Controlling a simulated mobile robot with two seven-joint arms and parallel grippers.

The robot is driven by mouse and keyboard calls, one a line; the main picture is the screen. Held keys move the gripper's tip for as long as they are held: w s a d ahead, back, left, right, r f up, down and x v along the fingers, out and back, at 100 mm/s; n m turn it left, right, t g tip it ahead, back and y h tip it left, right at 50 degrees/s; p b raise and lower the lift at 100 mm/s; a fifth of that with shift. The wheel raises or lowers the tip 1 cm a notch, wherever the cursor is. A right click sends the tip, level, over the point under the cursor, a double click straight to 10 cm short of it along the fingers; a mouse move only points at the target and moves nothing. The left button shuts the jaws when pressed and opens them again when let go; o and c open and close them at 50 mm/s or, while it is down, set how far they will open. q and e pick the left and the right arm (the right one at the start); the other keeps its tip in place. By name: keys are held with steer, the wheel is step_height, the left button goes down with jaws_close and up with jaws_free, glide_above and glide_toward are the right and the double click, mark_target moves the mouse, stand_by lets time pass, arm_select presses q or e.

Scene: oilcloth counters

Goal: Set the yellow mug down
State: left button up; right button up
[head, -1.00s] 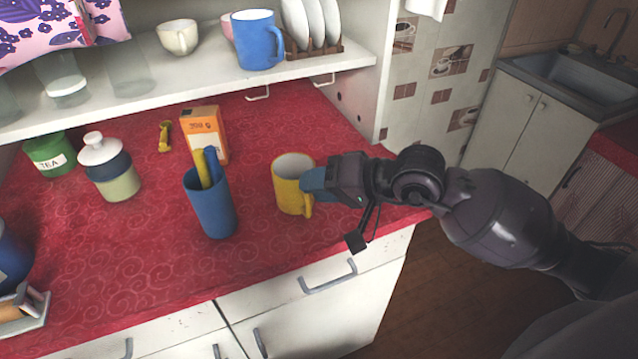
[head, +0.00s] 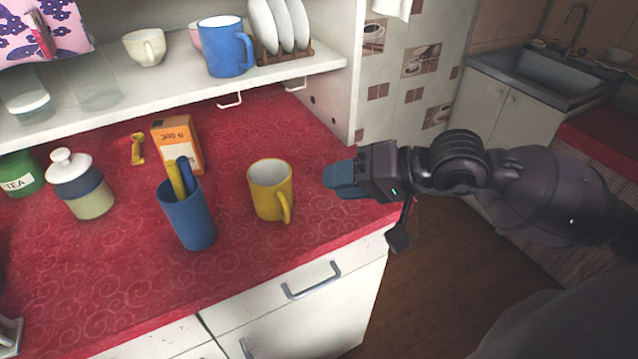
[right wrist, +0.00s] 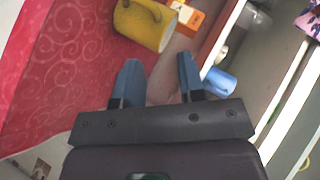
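The yellow mug (head: 268,192) stands upright on the red counter (head: 120,270), its handle toward the front right. My right gripper (head: 328,178) is to the right of the mug in the head view, apart from it, with a strip of red counter between. In the right wrist view the two blue fingertips (right wrist: 158,72) are spread with nothing between them. The mug (right wrist: 142,24) shows beyond them there, up and to the left. My left gripper is not in view.
A blue cup (head: 188,218) with blue and yellow items stands left of the mug. The shelf (head: 180,84) overhangs the back. The counter's front edge is near the mug.

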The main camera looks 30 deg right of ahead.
steer(key=shift+v, duration=1.75)
